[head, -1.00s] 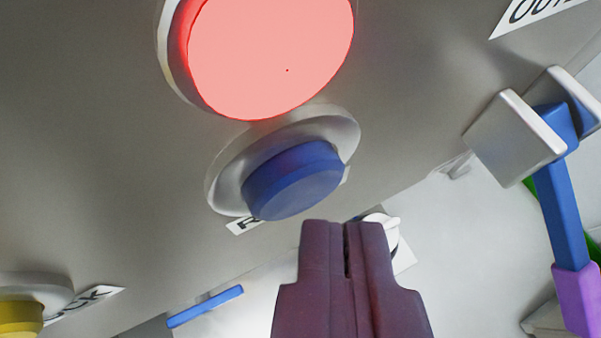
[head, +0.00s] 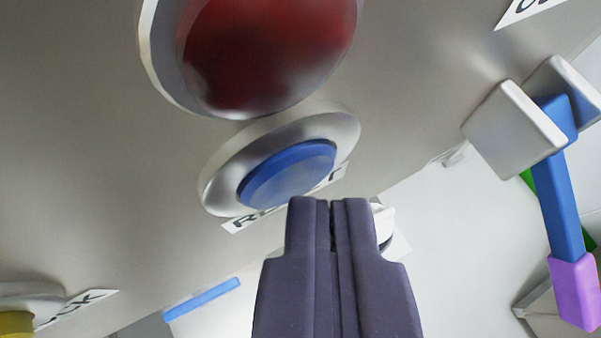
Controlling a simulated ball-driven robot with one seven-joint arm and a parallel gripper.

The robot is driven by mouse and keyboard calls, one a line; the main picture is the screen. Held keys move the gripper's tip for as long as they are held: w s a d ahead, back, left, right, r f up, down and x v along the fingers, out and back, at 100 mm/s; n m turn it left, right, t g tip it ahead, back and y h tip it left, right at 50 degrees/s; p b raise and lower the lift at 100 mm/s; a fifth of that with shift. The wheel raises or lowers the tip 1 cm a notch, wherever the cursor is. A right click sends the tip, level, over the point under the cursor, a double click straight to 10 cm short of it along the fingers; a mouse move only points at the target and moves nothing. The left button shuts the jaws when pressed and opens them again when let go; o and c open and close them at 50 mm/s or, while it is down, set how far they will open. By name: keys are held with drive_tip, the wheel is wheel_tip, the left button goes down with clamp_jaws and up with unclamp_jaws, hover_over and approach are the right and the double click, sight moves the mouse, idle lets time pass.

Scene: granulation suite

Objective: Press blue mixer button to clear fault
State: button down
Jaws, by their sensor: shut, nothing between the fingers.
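The round blue button (head: 287,175) sits in a pale metal ring (head: 222,183) on a grey panel. It stands out only slightly from its ring. A label partly reading "RE…T" lies just below it, partly covered by my fingertips. Above it is a large round red lamp (head: 265,50), now dark and unlit. My gripper (head: 330,201) is shut and empty, with its fingertips just below and right of the blue button. I cannot tell whether they touch the button.
At the right, a silver bracket (head: 514,122) holds a blue lever (head: 560,210) with a purple end (head: 574,292). A yellow button (head: 16,323) is at the lower left. A white knob (head: 383,222) is partly behind my gripper.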

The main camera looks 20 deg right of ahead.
drive_tip(key=shift+s, duration=0.85)
drive_tip(key=shift+d, duration=0.1)
drive_tip(key=s, duration=0.5)
drive_tip(key=shift+d, duration=0.15)
idle(1.2)
